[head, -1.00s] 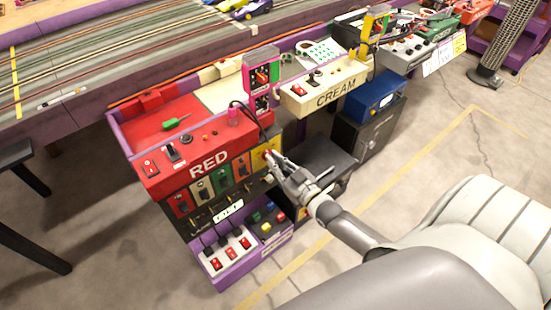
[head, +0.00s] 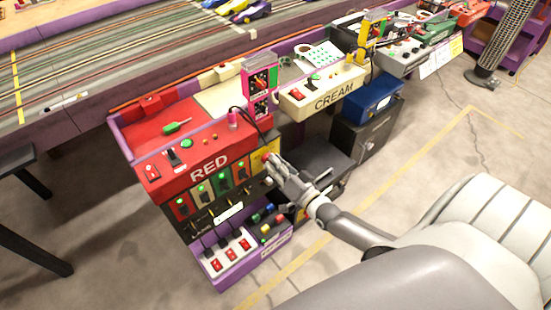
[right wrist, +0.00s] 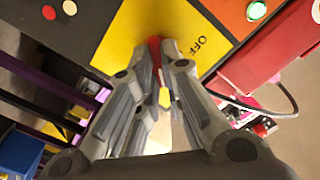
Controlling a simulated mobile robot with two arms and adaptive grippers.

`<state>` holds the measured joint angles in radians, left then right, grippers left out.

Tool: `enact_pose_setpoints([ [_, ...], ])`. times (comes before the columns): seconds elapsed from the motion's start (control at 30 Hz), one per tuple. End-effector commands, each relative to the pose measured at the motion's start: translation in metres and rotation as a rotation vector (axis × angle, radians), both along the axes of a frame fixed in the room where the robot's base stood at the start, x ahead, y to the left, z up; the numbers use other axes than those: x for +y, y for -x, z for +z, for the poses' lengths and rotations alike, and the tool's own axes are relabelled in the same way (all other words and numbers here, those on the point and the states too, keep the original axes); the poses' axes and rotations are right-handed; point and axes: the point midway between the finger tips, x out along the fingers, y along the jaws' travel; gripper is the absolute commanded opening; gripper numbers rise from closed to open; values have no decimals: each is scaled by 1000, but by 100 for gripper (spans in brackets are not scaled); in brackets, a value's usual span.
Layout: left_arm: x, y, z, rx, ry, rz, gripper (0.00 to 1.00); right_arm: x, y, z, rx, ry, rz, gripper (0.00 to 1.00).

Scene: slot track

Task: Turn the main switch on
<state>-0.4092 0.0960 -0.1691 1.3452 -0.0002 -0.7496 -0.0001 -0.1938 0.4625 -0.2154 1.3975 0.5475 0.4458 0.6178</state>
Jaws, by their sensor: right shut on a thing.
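The main switch is a red knob (head: 266,156) on a yellow plate (head: 256,165) at the right end of the red station's front. In the right wrist view, a bit of the red knob (right wrist: 154,43) shows between my fingertips, against the yellow plate (right wrist: 125,38). The word OFF is readable on the plate, right of the fingers. My right gripper (head: 270,161) is shut on the knob; its fingers hide most of it. Several green lamps are lit on the row of modules beside the plate. My left gripper is not in view.
The red station's top (head: 190,130) carries switches and a green screwdriver-like tool (head: 177,127). A purple tray (head: 245,262) with red rocker switches stands below. The cream station (head: 325,92) and a blue box (head: 374,95) stand to the right. A black cable hangs close to the plate.

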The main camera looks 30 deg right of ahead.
Motion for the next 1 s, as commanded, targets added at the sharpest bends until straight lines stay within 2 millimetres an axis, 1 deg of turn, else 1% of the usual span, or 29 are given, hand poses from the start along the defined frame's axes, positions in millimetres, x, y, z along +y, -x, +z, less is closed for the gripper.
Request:
enact_pose_setpoints([
  [0.27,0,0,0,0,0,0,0,0,0,-1,7,-76,0,0],
  [0.73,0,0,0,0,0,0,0,0,0,-1,9,-91,-1,0],
  [0.77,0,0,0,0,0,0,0,0,0,-1,9,-91,-1,11],
  [0.9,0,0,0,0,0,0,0,0,0,-1,8,-90,0,29],
  [1.0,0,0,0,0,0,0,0,0,0,-1,8,-89,0,30],
])
